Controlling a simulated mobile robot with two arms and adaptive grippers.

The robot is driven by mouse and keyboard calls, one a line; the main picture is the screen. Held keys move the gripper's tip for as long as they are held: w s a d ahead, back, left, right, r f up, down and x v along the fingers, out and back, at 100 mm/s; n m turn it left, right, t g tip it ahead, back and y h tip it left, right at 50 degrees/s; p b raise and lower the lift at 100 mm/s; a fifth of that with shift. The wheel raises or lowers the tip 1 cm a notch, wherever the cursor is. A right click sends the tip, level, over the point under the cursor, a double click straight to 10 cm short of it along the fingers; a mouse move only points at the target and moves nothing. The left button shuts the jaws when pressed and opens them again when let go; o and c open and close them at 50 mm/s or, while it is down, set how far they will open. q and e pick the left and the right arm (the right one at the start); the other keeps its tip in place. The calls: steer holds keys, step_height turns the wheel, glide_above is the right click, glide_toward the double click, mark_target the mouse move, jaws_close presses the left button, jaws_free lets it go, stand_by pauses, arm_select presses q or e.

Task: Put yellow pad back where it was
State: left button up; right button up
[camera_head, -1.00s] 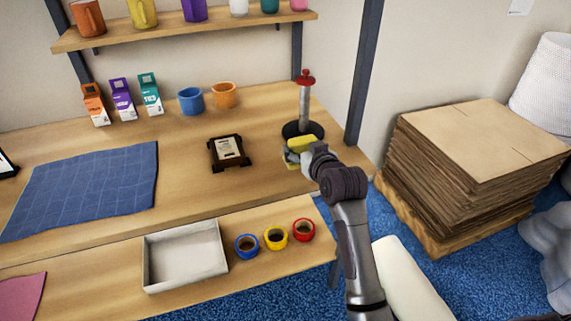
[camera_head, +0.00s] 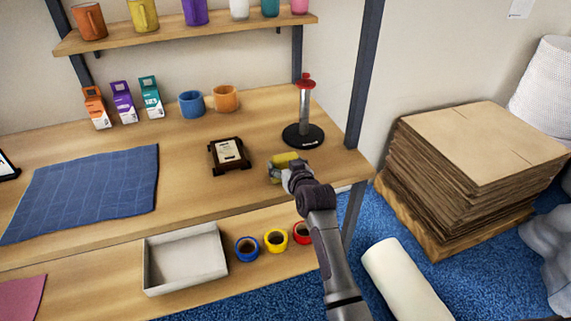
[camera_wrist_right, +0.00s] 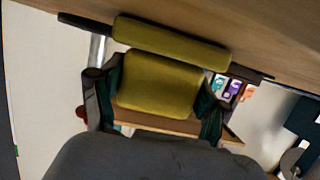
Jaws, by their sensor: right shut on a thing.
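My right gripper (camera_head: 286,172) is shut on the yellow pad (camera_head: 280,160), in front of the black round base and right of the dark stand. In the right wrist view the yellow pad (camera_wrist_right: 158,82) sits between the two fingers, with a long yellow bar of the same colour just above it. The gripper hides part of the pad in the head view. I cannot tell whether the pad touches the table. My left gripper is not in view.
A post with a red top (camera_head: 305,105) stands on a black round base (camera_head: 303,136). A dark stand with a white label (camera_head: 229,154) is to its left. A blue mat (camera_head: 85,192), a white tray (camera_head: 184,262) and tape rolls lie further left and in front. Bare tabletop surrounds the pad.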

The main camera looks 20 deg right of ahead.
steer(key=shift+f, duration=0.15)
steer(key=o, duration=1)
steer(key=shift+s+r, duration=0.1)
steer(key=shift+r, duration=0.1)
steer(key=v, duration=1.2)
